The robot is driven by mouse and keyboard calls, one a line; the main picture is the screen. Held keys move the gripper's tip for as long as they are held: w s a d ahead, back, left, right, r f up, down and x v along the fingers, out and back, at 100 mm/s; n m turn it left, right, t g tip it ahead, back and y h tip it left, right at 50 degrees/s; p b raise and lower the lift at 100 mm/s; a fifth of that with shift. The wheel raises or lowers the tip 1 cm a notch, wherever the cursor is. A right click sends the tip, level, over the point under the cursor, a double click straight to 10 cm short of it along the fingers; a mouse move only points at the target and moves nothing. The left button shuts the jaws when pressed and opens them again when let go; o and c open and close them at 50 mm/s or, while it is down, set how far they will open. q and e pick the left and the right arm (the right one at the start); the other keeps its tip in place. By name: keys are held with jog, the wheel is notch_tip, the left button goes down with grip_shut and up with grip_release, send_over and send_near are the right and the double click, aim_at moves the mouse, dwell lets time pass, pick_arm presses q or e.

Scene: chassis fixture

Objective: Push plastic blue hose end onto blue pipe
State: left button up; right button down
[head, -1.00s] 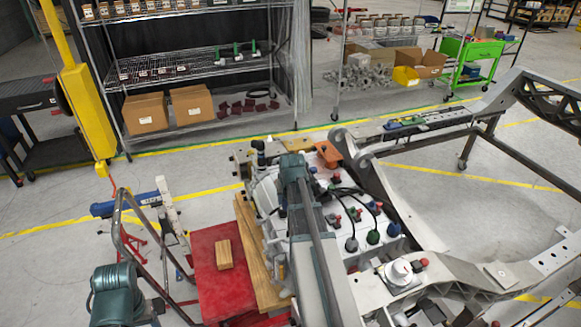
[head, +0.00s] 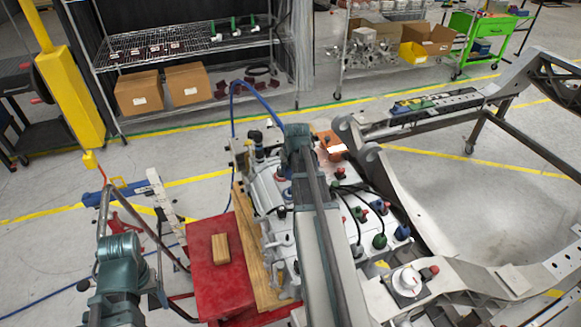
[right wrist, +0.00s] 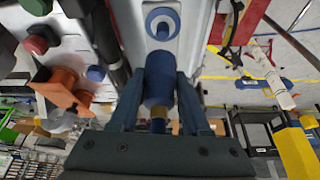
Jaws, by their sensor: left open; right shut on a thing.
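My right gripper (right wrist: 158,105) is shut on the blue hose end (right wrist: 160,78), a short blue cylinder. In the right wrist view the blue pipe (right wrist: 162,22), a round blue fitting with a pale centre, stands on a white plate just beyond the hose end. The two look roughly in line, with a small gap between them in the picture. In the head view the blue hose (head: 258,96) arcs up and left from my right gripper (head: 297,135), whose fingertips are hidden by my arm. My left gripper (head: 157,297) is open at the lower left, partly hidden, away from the pipe.
An orange part (right wrist: 62,90) and a blue cap (right wrist: 96,73) sit beside the gripper in the right wrist view. Black hoses with coloured ends (head: 379,241) lie on the white unit. A red table (head: 217,270) with a wooden block (head: 220,248) stands at left.

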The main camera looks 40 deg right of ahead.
jog(key=b, duration=0.5)
send_over(290, 188)
jog(key=shift+d+f, duration=0.1)
jog(key=shift+f, duration=2.25)
jog(key=shift+r+p, duration=0.3)
jog(key=shift+p, duration=0.25)
jog(key=shift+s, duration=0.1)
jog(key=shift+f, duration=0.1)
jog(key=shift+f+b, duration=1.25)
jog(key=shift+b, duration=0.15)
jog(key=shift+f+b, duration=0.5)
jog(key=shift+c, duration=1.4)
grip_release()
